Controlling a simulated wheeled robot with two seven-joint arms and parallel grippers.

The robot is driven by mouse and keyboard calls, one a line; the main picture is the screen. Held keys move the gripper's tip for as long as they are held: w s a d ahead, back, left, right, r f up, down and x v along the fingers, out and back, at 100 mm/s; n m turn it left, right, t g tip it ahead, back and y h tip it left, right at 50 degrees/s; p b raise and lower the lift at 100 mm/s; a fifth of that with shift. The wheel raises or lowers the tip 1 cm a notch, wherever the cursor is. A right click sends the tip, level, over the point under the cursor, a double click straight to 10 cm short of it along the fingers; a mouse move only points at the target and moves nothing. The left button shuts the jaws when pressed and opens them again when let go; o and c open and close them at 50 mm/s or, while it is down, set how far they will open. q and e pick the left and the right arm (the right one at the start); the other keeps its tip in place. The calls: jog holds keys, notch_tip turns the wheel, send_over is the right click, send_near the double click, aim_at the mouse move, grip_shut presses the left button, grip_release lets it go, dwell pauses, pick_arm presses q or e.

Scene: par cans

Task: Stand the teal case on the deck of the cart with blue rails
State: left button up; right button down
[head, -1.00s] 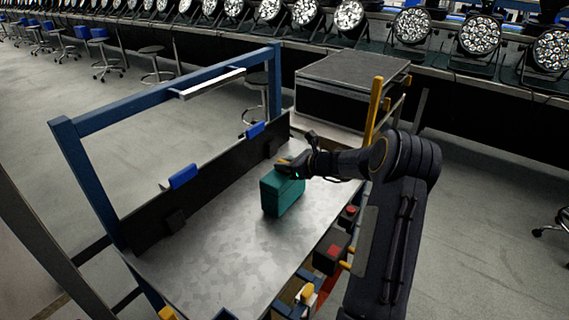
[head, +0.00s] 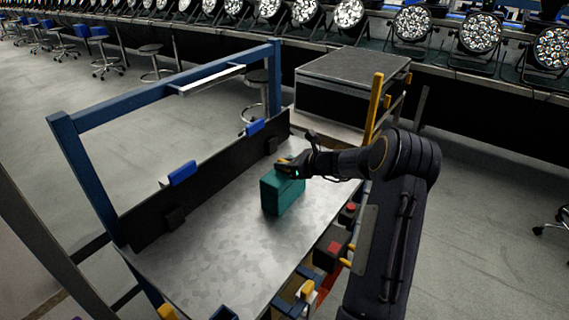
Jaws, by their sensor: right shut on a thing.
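The teal case (head: 283,196) stands upright on the grey metal deck (head: 222,248) of the cart with blue rails (head: 170,86). It is near the middle of the deck, a little in front of the black back panel. My right gripper (head: 288,169) comes in from the right and is shut on the top of the teal case. The fingers hide part of the case's top. Whether the case's base presses fully on the deck is hard to tell, but it looks level with it. My left gripper is not in view.
Blue clips (head: 182,173) sit on the black panel (head: 200,190). A black-sided box (head: 352,80) stands behind the deck's far end, near a yellow post (head: 374,105). Red-topped boxes (head: 333,250) line the near right edge. The deck's front left is clear.

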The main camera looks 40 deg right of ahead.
jog(key=shift+r, duration=0.1)
jog(key=c, duration=1.4)
grip_release()
jog(key=shift+o, duration=0.6)
jog(key=shift+s, duration=0.1)
jog(key=v, duration=0.7)
jog(key=shift+s+p, duration=0.3)
jog(key=shift+p, duration=0.1)
jog(key=shift+r, duration=0.1)
